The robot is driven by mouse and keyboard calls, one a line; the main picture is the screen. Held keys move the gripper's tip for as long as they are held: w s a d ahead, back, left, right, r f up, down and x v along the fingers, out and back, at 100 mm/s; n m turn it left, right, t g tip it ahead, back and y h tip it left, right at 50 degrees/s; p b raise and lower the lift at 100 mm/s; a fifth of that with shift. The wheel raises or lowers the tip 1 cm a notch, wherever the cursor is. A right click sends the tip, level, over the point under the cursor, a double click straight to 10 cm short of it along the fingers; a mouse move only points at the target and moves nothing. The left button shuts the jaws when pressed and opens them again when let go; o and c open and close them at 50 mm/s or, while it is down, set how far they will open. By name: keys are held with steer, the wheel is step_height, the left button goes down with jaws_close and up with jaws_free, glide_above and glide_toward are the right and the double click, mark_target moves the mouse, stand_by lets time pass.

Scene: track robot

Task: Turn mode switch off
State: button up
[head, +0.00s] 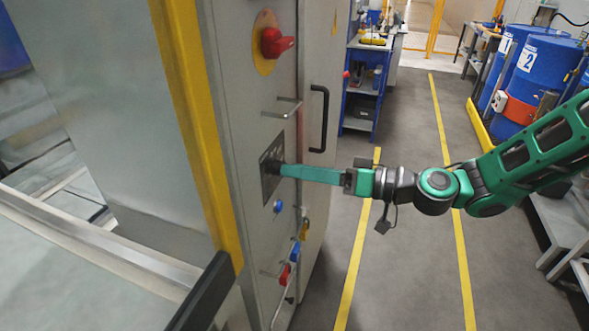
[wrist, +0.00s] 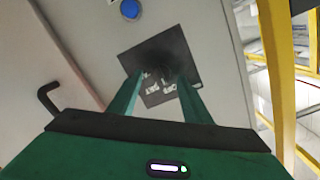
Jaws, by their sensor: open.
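The mode switch (wrist: 160,72) is a dark knob on a black square plate on the grey cabinet front. In the wrist view the plate (wrist: 183,62) carries white lettering, partly hidden by the knob and fingers. In the head view the plate (head: 267,187) shows edge-on at the end of my fingers. My gripper (head: 283,169) reaches the plate from the right. In the wrist view its two green fingers (wrist: 158,92) are open, one on each side of the knob. I cannot tell whether they touch it. The knob's setting is unclear.
Above the plate are a red rotary switch (head: 276,42) and metal handles. A black door handle (head: 319,118) stands out nearby. Below are a blue button (head: 278,206) and red and blue parts. A yellow post (head: 196,120) is left. Blue barrels (head: 540,75) stand right; the floor (head: 405,255) is clear.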

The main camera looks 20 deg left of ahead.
steer(key=d, duration=0.8)
steer(key=shift+s+r, duration=0.25)
steer(key=shift+s, duration=0.1)
steer(key=shift+d, duration=0.1)
